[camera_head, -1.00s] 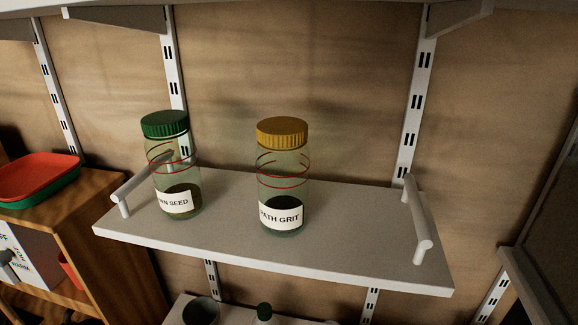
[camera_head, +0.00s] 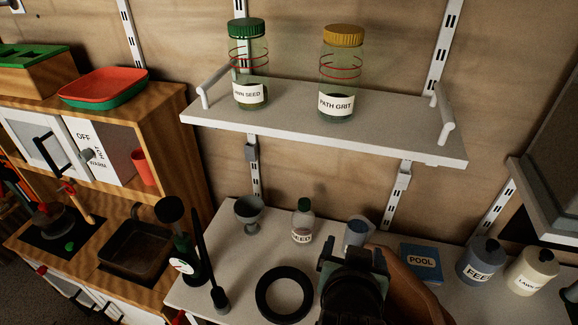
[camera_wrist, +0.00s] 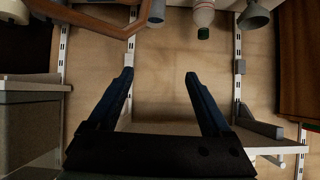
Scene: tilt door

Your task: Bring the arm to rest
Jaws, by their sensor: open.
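My gripper (camera_head: 351,262) is low in the head view, over the lower bench, just in front of a grey-blue cup. In the wrist view my gripper (camera_wrist: 158,76) has its two dark blue fingers spread apart with nothing between them, only the wooden back wall beyond. The wrist view looks upside down, with the bottles along its top edge. My forearm is mostly out of frame or hidden behind the gripper.
A green-capped jar (camera_head: 249,65) and a yellow-capped jar (camera_head: 339,75) stand on the upper shelf (camera_head: 290,117). The lower bench (camera_head: 236,284) holds a black ring (camera_head: 284,292), a small bottle (camera_head: 302,224), a blue box (camera_head: 422,262) and jugs (camera_head: 481,262). A cabinet stands left.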

